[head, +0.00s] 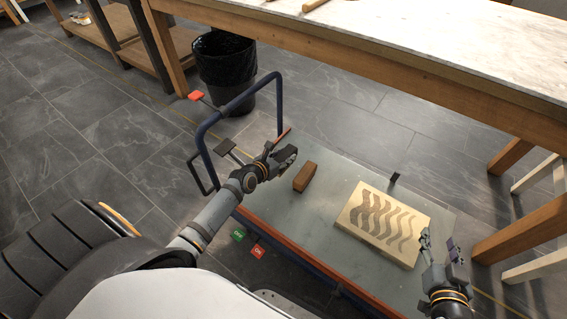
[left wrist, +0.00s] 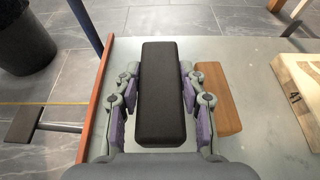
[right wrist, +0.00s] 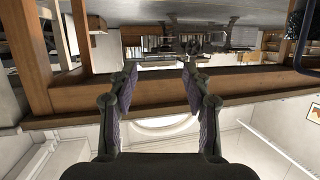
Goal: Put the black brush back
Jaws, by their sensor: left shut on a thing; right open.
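My left gripper (head: 284,156) is shut on the black brush, a dark rectangular block. In the left wrist view the black brush (left wrist: 160,92) lies lengthwise between the two fingers of the gripper (left wrist: 158,100). In the head view the fingers largely hide it, above the cart's grey top near its left end. I cannot tell whether it touches the top. A brown block (head: 304,177) lies just right of the gripper; it also shows in the left wrist view (left wrist: 217,98). My right gripper (head: 441,253) is open and empty near the top's right end; its fingers (right wrist: 160,82) stand apart.
The cart top (head: 335,198) carries a pale carved wooden block (head: 384,222) and a small black piece (head: 394,178). A blue handle (head: 205,135) rises at its left end. A black bin (head: 226,70) and a wooden table (head: 400,75) stand behind. The top's middle has free room.

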